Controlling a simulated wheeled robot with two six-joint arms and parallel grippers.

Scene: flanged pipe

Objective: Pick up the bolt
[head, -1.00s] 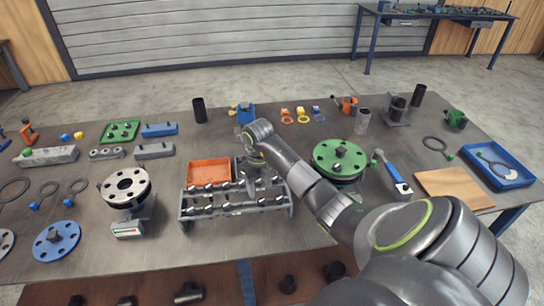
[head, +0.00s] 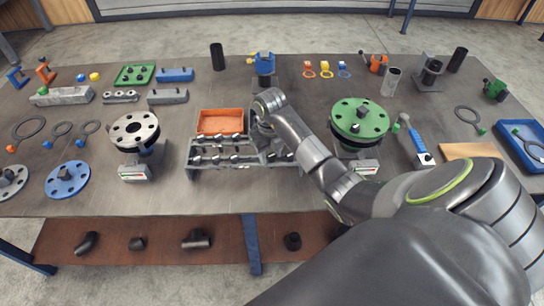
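Several grey bolts (head: 214,160) sit in rows on a grey rack (head: 192,171) near the middle of the table in the head view. I cannot tell which of them is the task's bolt. My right gripper (head: 272,148) points down at the right part of the rack, close to the bolts there. My own wrist and forearm cover part of it, so its fingers are too small and hidden to show whether they are open or hold a bolt. My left gripper is not in view.
An orange bin (head: 222,121) stands behind the rack. A light flanged pipe (head: 134,129) is to the left and a green flange (head: 360,118) to the right, beside my arm. A blue-handled tool (head: 418,148) lies further right.

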